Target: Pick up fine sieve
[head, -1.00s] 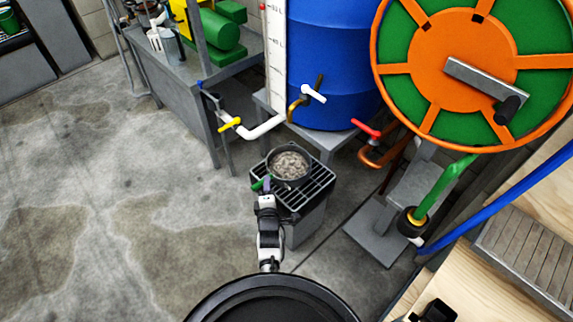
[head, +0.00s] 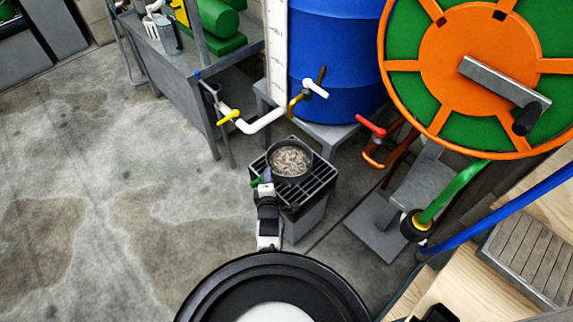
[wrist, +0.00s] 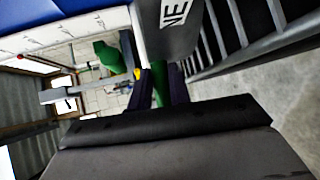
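The fine sieve (head: 303,175) is a round dark pan with a green handle, full of grey-brown pieces. In the head view it sits on a black grated stand (head: 318,192). In the wrist view its grey side (wrist: 163,28) shows the letters "NE", the rest cut off by the frame. My gripper (head: 263,184) is at the green handle, at the sieve's lower left. In the wrist view my gripper's dark fingers (wrist: 163,85) lie on both sides of the green handle, with no clear gap. The sieve looks level and on the stand.
A blue barrel (head: 335,70) with pipes and a yellow-handled valve (head: 229,117) stands behind the stand. A red-handled valve (head: 370,125) and an orange-green wheel (head: 465,65) are at the right. A grey bench (head: 175,90) is at the back left. The concrete floor at left is clear.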

